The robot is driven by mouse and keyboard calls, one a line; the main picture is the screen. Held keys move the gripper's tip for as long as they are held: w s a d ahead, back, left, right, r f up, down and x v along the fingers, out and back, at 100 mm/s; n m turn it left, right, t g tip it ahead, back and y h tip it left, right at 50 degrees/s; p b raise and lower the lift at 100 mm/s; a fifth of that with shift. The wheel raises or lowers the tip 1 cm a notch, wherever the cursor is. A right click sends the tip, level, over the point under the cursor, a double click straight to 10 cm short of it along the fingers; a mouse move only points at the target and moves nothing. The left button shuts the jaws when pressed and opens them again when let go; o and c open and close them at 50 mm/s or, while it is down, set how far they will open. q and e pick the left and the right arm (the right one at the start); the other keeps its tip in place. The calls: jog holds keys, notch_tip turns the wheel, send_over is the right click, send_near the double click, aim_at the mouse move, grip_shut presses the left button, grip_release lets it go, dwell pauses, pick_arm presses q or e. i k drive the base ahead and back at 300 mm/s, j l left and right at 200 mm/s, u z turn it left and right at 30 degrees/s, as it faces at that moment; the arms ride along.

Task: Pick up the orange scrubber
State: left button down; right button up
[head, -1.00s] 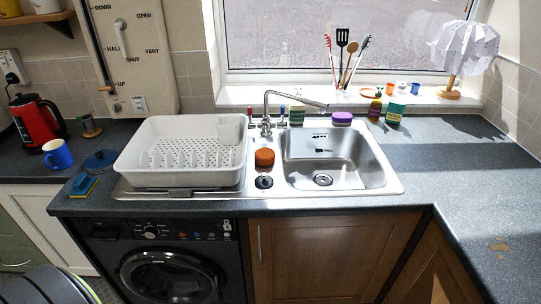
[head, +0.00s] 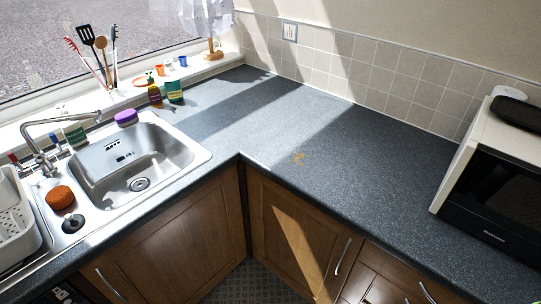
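The orange scrubber (head: 60,197) is a round, brownish-orange piece at the left of the head view. It sits on the metal strip of the sink unit, between the white dish rack (head: 15,226) and the sink bowl (head: 120,170). A dark round plug (head: 73,223) lies just in front of it. Neither of my grippers shows in the head view.
The tap (head: 45,140) stands behind the scrubber. A purple sponge (head: 126,117), a bottle (head: 154,93) and a green tub (head: 174,91) stand behind the sink. A microwave (head: 495,190) is at the right. The worktop (head: 330,170) between is mostly clear.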

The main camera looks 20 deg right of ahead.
aim_at(60, 197)
jog(key=i+u, duration=0.2)
jog(key=u, duration=0.2)
jog(key=i+l+u, duration=0.2)
jog(key=u, duration=0.2)
jog(key=i+l+u, duration=0.15)
jog(key=u, duration=0.25)
